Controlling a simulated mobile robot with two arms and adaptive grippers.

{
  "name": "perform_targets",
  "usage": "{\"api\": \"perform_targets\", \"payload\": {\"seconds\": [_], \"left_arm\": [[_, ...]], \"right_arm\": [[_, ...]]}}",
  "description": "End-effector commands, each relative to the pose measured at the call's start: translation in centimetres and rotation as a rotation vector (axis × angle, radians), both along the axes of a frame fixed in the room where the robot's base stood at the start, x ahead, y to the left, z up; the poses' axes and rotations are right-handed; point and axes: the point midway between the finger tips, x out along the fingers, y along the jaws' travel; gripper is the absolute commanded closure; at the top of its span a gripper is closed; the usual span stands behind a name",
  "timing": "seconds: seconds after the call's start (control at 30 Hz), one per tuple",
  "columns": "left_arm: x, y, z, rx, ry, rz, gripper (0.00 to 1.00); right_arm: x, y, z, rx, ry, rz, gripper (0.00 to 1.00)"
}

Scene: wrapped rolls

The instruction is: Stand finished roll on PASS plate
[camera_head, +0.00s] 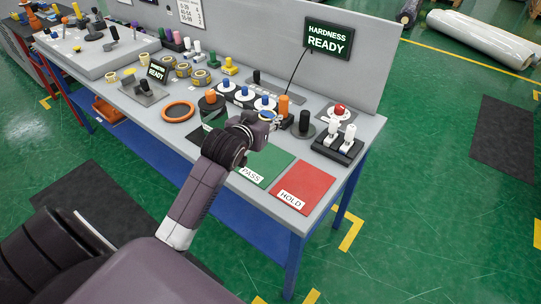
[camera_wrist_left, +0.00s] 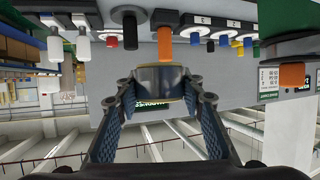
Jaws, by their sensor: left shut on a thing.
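My left gripper (camera_head: 267,118) is over the bench, just behind the green PASS plate (camera_head: 268,160). In the left wrist view its fingers (camera_wrist_left: 160,98) are shut on a dark roll with a thin yellow edge (camera_wrist_left: 161,78). In the head view the gripper mostly hides the held roll, and I cannot tell whether it touches anything below. The visible part of the PASS plate is bare, and my arm covers its left part. The red HOLD plate (camera_head: 302,183) lies to its right, empty. My right gripper is not in view.
An orange post (camera_head: 283,106), a black post (camera_head: 304,122) and a white-handled lever block (camera_head: 338,146) stand close to the gripper's right. An orange ring (camera_head: 178,111) and several yellow-and-dark rolls (camera_head: 184,70) lie to the left. A screen (camera_head: 328,39) reads HARDNESS READY.

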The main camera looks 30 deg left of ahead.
Motion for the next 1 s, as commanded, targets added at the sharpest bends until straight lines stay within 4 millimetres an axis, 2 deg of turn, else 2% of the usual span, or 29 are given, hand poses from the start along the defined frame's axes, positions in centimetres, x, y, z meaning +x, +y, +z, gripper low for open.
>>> {"api": "perform_targets", "payload": {"seconds": [0.03, 0.1, 0.3, 0.53, 0.8, 1.0], "left_arm": [[-0.1, -0.1, -1.7, -0.003, 0.006, 0.001, 0.89], [-0.1, -0.1, -3.6, -0.002, 0.006, 0.0, 0.89], [0.0, 0.0, -8.0, -0.002, 0.003, 0.001, 0.89], [0.0, 0.0, -10.1, -0.001, 0.0, 0.0, 0.89], [0.0, -0.1, -13.7, 0.0, 0.0, 0.0, 0.89], [0.0, -0.1, -13.9, 0.0, -0.003, -0.001, 0.89]], "right_arm": [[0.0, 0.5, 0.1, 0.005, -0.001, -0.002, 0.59], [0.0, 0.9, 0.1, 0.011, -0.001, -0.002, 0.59], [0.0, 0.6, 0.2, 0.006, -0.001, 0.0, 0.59], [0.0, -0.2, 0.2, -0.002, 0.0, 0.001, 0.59], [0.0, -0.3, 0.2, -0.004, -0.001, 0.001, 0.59], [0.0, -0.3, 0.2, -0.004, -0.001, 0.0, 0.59]]}}
